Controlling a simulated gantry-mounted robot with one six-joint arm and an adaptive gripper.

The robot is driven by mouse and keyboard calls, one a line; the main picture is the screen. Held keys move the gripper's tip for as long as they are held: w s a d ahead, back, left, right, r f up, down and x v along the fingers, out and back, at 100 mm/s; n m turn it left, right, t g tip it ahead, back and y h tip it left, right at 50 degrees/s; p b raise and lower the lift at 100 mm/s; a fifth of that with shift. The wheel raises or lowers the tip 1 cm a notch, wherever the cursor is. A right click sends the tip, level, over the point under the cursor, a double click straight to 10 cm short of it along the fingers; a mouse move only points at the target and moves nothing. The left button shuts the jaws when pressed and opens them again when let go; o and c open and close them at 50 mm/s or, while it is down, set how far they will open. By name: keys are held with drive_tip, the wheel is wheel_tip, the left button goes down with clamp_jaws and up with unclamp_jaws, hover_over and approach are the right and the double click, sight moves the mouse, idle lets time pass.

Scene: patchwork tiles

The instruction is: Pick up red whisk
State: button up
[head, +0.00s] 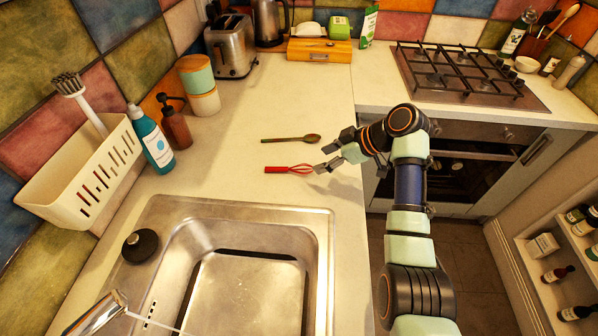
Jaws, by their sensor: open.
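The red whisk (286,169) lies flat on the pale counter between the sink and a wooden spoon. Its red handle points left and its wire end points right, toward my gripper. My gripper (324,158) is open, with its fingers apart near the wire end of the whisk. One fingertip appears at or just over the wires; I cannot tell whether it touches them. My arm reaches in from the lower right.
The wooden spoon (291,139) lies just behind the whisk. The steel sink (322,262) is in front. A soap bottle (152,139), a white rack (85,172) and a toaster (231,47) stand left and behind. A stove (470,78) is at the back right. Counter left of the whisk is clear.

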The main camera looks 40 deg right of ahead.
sight(311, 168)
drive_tip(key=x, duration=0.2)
drive_tip(key=b+x, duration=0.1)
drive_tip(key=x, duration=0.1)
drive_tip(key=b+x, duration=0.1)
drive_tip(key=x, duration=0.1)
drive_tip(key=shift+s+a+f, duration=0.2)
drive_tip(key=shift+s+a, duration=0.05)
drive_tip(key=shift+s, duration=0.15)
drive_tip(key=shift+d+r, duration=0.1)
drive_tip(key=c, duration=1.1)
